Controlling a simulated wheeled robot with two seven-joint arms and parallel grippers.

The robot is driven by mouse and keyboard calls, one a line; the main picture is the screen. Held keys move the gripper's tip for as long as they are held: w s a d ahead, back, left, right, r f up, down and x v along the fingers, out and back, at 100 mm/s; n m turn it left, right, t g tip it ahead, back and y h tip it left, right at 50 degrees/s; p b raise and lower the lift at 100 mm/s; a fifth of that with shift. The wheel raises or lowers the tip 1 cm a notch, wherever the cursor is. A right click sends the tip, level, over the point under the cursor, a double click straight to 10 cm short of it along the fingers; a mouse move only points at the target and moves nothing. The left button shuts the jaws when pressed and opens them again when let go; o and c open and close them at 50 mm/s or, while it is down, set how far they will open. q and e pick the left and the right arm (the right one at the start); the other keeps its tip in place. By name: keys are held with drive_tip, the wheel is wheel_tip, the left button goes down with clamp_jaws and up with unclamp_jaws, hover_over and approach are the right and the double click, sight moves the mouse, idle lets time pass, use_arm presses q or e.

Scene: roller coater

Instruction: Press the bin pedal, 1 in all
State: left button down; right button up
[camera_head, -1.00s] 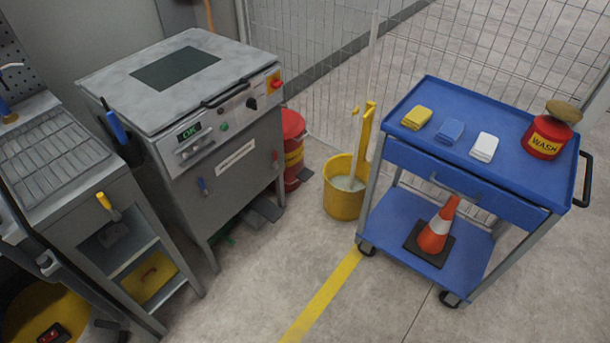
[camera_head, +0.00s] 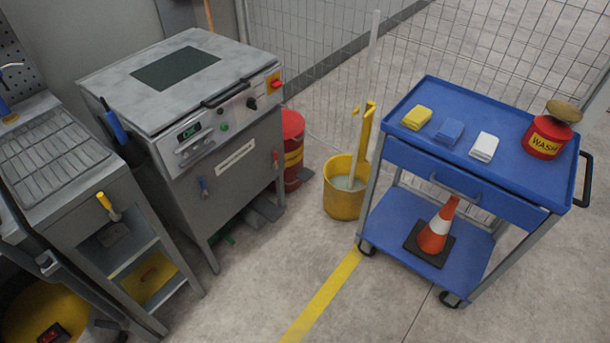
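A red bin with a yellow band (camera_head: 294,155) stands on the floor behind the right side of the grey machine, partly hidden by it. Dark grey flat pedal-like pieces (camera_head: 266,210) lie low on the floor in front of the bin, beside the machine's leg. I cannot tell which of them belongs to the bin. The bin's lid looks closed. Neither of my grippers shows in the head view.
The grey machine (camera_head: 228,160) stands left of the bin. A yellow mop bucket (camera_head: 343,200) stands to its right, and a blue cart (camera_head: 395,160) farther right. A wire fence (camera_head: 320,60) runs behind. Floor in front (camera_head: 270,270) is clear.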

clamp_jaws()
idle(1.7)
